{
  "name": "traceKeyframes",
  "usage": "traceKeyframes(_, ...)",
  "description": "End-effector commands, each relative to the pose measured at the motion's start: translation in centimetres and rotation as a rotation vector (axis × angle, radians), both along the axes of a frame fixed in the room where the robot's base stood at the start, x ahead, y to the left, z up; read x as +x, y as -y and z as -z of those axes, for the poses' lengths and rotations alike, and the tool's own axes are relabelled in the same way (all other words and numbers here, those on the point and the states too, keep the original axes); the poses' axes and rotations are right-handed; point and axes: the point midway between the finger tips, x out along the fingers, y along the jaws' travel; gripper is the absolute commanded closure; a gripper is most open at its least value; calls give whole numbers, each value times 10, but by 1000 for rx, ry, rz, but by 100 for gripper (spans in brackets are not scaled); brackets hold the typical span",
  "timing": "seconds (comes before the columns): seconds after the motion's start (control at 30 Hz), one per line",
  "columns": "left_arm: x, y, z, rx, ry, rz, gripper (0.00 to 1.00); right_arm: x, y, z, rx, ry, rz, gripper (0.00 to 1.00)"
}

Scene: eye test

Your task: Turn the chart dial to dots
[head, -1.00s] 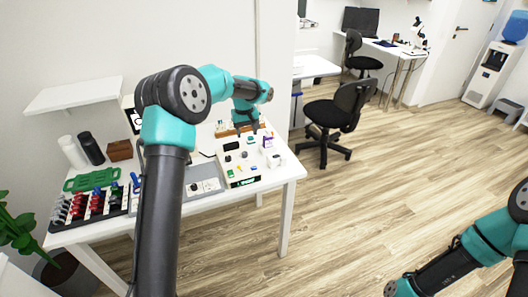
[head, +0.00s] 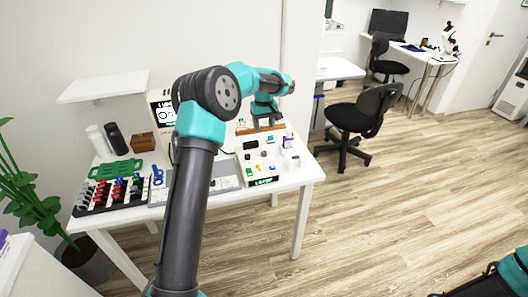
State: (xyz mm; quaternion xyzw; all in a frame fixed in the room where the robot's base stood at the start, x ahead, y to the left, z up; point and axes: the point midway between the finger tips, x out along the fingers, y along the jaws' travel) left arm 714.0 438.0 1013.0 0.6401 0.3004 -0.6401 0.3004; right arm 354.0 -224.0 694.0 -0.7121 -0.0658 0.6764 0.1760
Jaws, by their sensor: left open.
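A cream control box (head: 258,163) with several small knobs and buttons and a dark display on its front edge stands on the white table. The chart dial cannot be told apart from the other knobs at this size. A screen unit (head: 165,115) with dark symbols on a white display stands at the back, partly hidden by my left arm. My left gripper (head: 265,126) is open, pointing down above the back part of the control box, apart from the knobs as far as I can tell. My right arm shows only at the lower right corner; its gripper is out of view.
The white table (head: 299,185) also holds a grey tray (head: 224,184), a rack of red and dark items (head: 110,192), a green tray (head: 115,169), bottles (head: 115,138) and a brown box (head: 143,142). A shelf (head: 103,87) hangs above. A chair (head: 362,115) stands to the right.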

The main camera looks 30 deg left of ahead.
Motion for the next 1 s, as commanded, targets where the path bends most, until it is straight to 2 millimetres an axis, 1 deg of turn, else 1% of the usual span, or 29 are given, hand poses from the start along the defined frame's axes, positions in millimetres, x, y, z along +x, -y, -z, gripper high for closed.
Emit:
traceKeyframes(0.03, 0, 0, 10, -1, -3, 0, 45, 0, 0, 0, 0, 0, 0, 100)
traceKeyframes(0.1, -1, 0, 22, -1, -3, 0, 45, 0, 0, 0, 0, 0, 0, 100)
traceKeyframes(0.5, -1, 0, 91, 0, -3, 0, 45, 0, 0, 0, 0, 0, 0, 100)
traceKeyframes(0.7, -1, 0, 122, -1, -3, 1, 45, 0, 0, 0, 0, 0, 0, 100)
traceKeyframes(0.83, 0, 0, 134, 0, -1, 0, 45, 0, 0, 0, 0, 0, 0, 100)
traceKeyframes(1.0, 0, 0, 140, 0, 0, 0, 45, 0, 0, 0, 0, 0, 0, 100)
